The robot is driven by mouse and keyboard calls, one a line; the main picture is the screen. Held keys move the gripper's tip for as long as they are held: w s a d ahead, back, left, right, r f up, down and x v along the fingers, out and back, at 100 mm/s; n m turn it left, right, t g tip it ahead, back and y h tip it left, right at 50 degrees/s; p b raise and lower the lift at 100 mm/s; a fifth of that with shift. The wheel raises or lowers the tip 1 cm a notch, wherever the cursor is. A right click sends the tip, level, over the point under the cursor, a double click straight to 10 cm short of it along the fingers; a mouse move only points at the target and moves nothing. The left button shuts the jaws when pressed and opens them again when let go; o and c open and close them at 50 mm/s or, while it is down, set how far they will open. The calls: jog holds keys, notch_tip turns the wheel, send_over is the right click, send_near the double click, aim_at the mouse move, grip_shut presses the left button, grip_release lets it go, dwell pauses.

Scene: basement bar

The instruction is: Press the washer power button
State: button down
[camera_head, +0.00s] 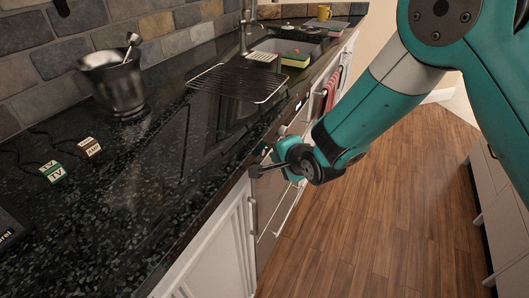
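My gripper (258,171) is at the front edge of the dark countertop, at the middle of the view. Its dark fingertips point left, towards the counter edge. I cannot tell whether they are apart or together, or whether they touch anything. Below and behind it is a grey metallic appliance front (268,205) with a long bar handle, set under the counter; this may be the washer. My gripper and arm hide part of its upper front. I cannot make out a power button.
A white cabinet (215,250) stands front left. Wooden floor (390,200) is clear between counter and right-hand cabinets (500,215).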

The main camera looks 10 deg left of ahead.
jog(key=shift+a, duration=0.15)
jog(key=shift+w+a, duration=0.15)
jog(key=shift+a, duration=0.1)
jog(key=shift+w+a+r+b, duration=0.1)
jog(key=shift+a+r+b, duration=0.2)
jog(key=shift+a, duration=0.2)
dwell(0.9)
jog(key=shift+d, duration=0.2)
dwell(0.4)
jog(key=s+d, duration=0.2)
jog(key=d, duration=0.4)
jog(key=shift+f+b, duration=0.2)
jog(key=shift+b, duration=0.2)
jog(key=shift+s, duration=0.1)
dwell(1.4)
dwell(0.3)
